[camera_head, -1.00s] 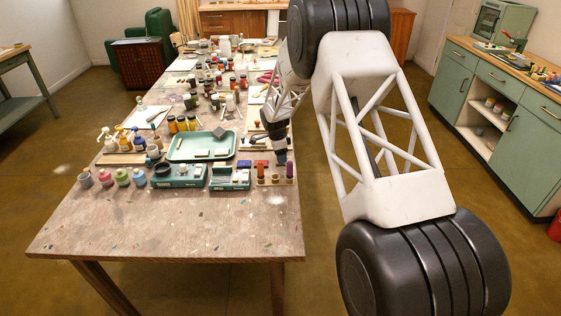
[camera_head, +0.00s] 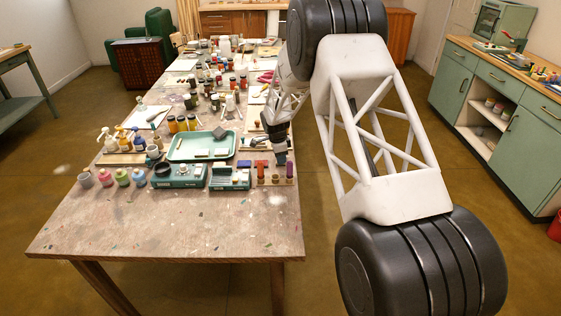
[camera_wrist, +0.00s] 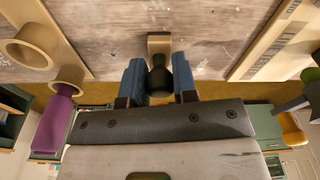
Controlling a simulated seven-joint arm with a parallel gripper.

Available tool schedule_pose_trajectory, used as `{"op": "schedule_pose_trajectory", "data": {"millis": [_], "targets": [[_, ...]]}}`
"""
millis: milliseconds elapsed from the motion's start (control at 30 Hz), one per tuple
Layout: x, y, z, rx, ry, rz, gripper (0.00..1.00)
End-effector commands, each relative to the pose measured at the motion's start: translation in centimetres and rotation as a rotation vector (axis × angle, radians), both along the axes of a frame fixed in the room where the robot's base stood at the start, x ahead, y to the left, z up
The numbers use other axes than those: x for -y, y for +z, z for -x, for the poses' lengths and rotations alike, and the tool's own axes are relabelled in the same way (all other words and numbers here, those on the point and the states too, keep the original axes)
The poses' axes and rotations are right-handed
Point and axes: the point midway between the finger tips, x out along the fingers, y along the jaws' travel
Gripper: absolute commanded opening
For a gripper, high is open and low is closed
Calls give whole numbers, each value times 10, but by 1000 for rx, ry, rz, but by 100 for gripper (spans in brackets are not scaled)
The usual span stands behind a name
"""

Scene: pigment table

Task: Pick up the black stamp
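The black stamp (camera_wrist: 158,77) shows in the wrist view, with a dark rounded handle and a tan base beyond it. My gripper (camera_wrist: 159,80) has its two blue fingers on either side of the handle, and the handle fills the narrow gap between them. I cannot tell whether the base touches the table. In the head view my gripper (camera_head: 281,157) is low at the right edge of the table; the stamp cannot be made out there.
A purple-handled piece (camera_wrist: 54,122) and a tan ring (camera_wrist: 33,46) are left in the wrist view. A tan wooden strip (camera_wrist: 272,42) is at right. In the head view a green tray (camera_head: 188,158) and paint jars stand left of my gripper. The table's (camera_head: 180,225) front is clear.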

Motion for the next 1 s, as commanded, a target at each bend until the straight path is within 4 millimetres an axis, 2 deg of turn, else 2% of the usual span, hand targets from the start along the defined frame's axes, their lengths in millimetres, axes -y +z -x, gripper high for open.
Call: {"op": "schedule_pose_trajectory", "data": {"millis": [33, 100, 567, 767, 1000], "targets": [[0, 0, 0, 0, 0, 0, 11], [0, 0, 0, 0, 0, 0, 3], [0, 6, 0, 1, 0, 0, 3], [0, 25, 0, 1, 0, 0, 3], [0, 60, 0, 2, -1, 0, 3]]}}
